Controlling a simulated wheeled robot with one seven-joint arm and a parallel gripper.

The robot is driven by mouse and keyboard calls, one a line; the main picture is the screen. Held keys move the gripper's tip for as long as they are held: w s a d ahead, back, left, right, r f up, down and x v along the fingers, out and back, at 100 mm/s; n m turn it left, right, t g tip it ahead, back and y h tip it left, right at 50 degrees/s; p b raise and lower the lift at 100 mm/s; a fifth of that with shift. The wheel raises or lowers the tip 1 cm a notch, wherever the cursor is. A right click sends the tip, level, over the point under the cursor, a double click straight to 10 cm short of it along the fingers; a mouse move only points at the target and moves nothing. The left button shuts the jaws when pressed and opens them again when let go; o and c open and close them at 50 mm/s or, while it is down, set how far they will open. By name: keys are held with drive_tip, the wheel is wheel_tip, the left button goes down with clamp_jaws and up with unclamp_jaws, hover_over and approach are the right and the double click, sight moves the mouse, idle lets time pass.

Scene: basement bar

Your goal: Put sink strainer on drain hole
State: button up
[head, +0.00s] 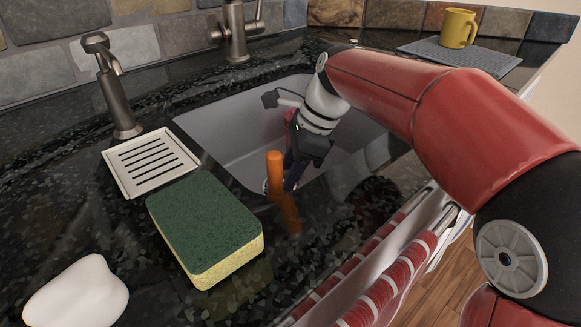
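My gripper (290,184) reaches down into the grey sink basin (235,135), near its front wall. The counter edge and an orange cylinder hide part of the fingers, so I cannot tell whether they are open or shut. A small pale, shiny bit (265,186) shows low beside the fingers, left of the orange cylinder. It is too small to tell whether it is the sink strainer or the drain. Neither the strainer nor the drain hole can be clearly made out.
The orange cylinder (274,174) stands upright at the sink's front edge. A green-and-yellow sponge (205,222), slotted white dish (151,160), soap dispenser (112,85) and white soap (78,294) are left. The faucet (236,35) is behind. A yellow mug (458,28) sits back right.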

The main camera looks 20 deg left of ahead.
drive_tip(key=v, duration=1.2)
drive_tip(key=shift+r, duration=0.2)
drive_tip(key=shift+a, duration=0.1)
